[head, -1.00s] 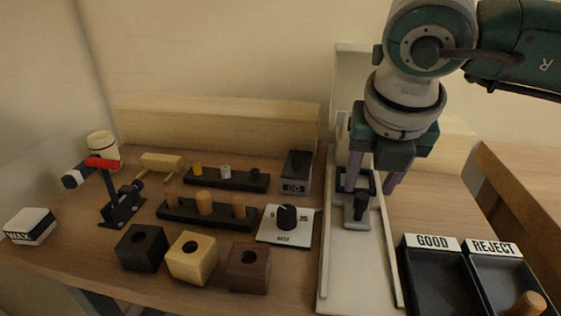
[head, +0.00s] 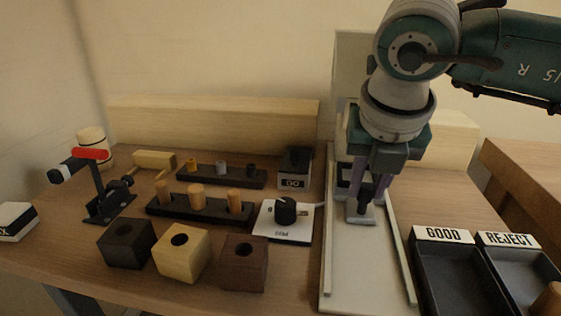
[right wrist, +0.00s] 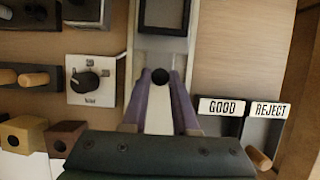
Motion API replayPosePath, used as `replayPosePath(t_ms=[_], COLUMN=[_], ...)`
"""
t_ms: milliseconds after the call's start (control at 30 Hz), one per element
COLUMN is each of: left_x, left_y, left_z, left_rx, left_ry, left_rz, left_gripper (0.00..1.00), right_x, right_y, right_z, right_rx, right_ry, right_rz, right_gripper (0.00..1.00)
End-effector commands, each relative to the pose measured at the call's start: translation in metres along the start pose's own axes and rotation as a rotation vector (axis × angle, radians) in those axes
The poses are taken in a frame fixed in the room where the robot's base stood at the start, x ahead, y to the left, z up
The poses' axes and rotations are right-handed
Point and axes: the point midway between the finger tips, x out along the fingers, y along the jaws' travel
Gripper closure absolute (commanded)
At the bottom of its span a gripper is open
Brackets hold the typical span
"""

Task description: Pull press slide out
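The press slide (head: 361,217) is a small grey plate on a pale track (head: 352,280) with raised side rails. A black upright knob (head: 365,196) stands on it; the knob also shows in the right wrist view (right wrist: 160,77). My right gripper (head: 371,190) points down at the knob, its purple fingers on either side of it. In the right wrist view the fingers (right wrist: 161,88) stand apart with the knob between their tips. A firm grip does not show. The black-framed press opening (right wrist: 164,14) lies behind the knob. My left gripper is not in view.
Black GOOD (head: 455,285) and REJECT (head: 508,275) trays stand right of the track. Left of it are a dial box (head: 284,222), several holed blocks (head: 181,252), peg racks (head: 198,206) and a red-handled clamp (head: 92,154). The track's front part is clear.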

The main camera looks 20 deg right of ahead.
Motion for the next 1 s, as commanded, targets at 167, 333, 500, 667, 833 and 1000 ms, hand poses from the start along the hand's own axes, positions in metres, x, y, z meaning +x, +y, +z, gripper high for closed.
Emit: replayPosePath(t_ms=[167, 333, 500, 667, 833, 1000], left_x=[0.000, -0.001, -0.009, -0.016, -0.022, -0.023], left_y=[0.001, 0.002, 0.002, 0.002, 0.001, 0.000], left_z=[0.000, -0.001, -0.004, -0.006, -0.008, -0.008], left_rx=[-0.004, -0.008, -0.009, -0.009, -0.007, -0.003], left_ry=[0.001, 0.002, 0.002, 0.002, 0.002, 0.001], left_rz=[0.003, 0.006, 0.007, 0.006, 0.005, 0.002], left_gripper=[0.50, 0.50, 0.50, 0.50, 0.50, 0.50], right_x=[0.000, -0.001, -0.006, -0.010, -0.013, -0.014], right_y=[0.000, 0.000, 0.000, 0.000, 0.000, 0.000], right_z=[0.000, -0.001, -0.008, -0.018, -0.028, -0.033], right_rx=[0.000, 0.000, 0.000, 0.000, 0.000, -0.001], right_ry=[0.000, 0.004, 0.049, 0.103, 0.156, 0.179], right_rz=[0.001, 0.001, 0.001, -0.001, -0.001, -0.001], right_gripper=[0.95, 1.00, 1.00, 1.00, 1.00, 1.00])
